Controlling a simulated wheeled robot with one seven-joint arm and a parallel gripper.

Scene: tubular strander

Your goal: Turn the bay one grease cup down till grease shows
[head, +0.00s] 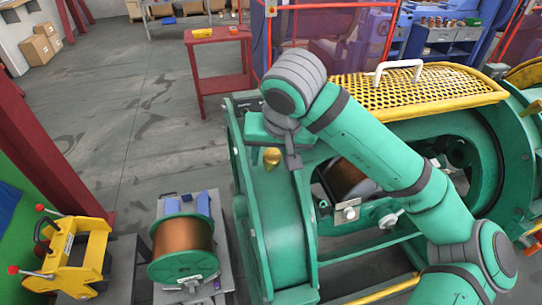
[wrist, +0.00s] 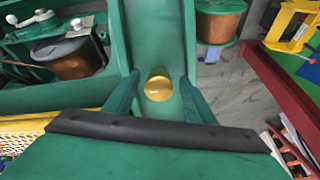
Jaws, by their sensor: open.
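The grease cup, a small brass dome (head: 271,157), stands on top of the green machine housing (head: 280,210) at its left end. In the wrist view the cup (wrist: 158,88) lies between the two green fingers of my gripper (wrist: 161,95). The gripper is open, with a gap on each side of the cup; no contact shows. In the head view my gripper (head: 286,155) hangs beside the cup, partly hidden by my wrist. How far the fingertips are above the housing I cannot tell. No grease is visible around the cup.
A yellow mesh guard (head: 420,90) with a white handle lies right of the housing. A copper-wound spool (head: 183,243) stands on a cart at lower left, near a yellow fixture (head: 75,255). A red table (head: 218,60) stands behind.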

